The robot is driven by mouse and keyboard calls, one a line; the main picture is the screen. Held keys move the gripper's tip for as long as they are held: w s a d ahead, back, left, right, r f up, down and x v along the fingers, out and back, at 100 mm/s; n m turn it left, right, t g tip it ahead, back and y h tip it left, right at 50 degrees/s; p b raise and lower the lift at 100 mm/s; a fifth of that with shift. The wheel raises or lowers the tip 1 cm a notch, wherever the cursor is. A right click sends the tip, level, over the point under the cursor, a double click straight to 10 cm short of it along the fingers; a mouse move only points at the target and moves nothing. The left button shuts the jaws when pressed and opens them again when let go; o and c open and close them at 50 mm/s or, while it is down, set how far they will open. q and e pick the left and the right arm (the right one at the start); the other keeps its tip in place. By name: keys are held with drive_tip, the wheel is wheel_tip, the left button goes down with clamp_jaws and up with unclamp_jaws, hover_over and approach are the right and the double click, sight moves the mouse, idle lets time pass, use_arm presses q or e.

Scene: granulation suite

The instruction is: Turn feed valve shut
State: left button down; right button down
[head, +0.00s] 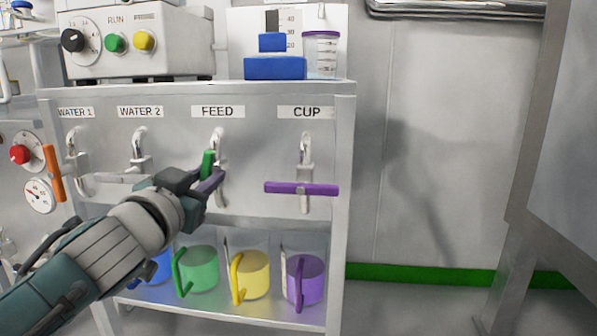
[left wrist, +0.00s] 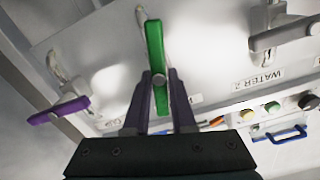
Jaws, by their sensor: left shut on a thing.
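The feed valve is under the FEED label (head: 217,112) on the grey panel. Its green handle (head: 208,162) stands nearly upright, roughly in line with its metal spout, and its lower part is hidden by my gripper. My left gripper (head: 212,183) is shut on this handle. In the left wrist view, the green handle (left wrist: 155,50) runs lengthwise between the two dark purple-grey fingers (left wrist: 160,95), one on each side. My right gripper is in neither view.
The cup valve's purple handle (head: 301,188) lies level, to the right. Green (head: 203,268), yellow (head: 254,272) and purple (head: 308,278) jugs stand on the shelf below.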

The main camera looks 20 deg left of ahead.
use_arm(q)
drive_tip(key=m, duration=0.3)
drive_tip(key=shift+d+f+m, duration=0.1)
drive_tip(key=shift+d+m, duration=0.05)
drive_tip(key=shift+m, duration=0.25)
drive_tip(key=m, duration=0.3)
drive_tip(key=shift+d+f+m, duration=0.1)
drive_tip(key=shift+f+m, duration=0.05)
drive_tip(key=shift+m, duration=0.15)
drive_tip(key=m, duration=0.3)
drive_tip(key=shift+w+d+f+m+b, duration=0.1)
drive_tip(key=shift+f+m+b, duration=0.05)
drive_tip(key=shift+m+b, duration=0.15)
drive_tip(key=shift+f+m, duration=0.15)
drive_tip(key=shift+m, duration=1.75)
drive_tip(key=c, duration=0.8)
unclamp_jaws()
drive_tip(key=shift+o, duration=0.2)
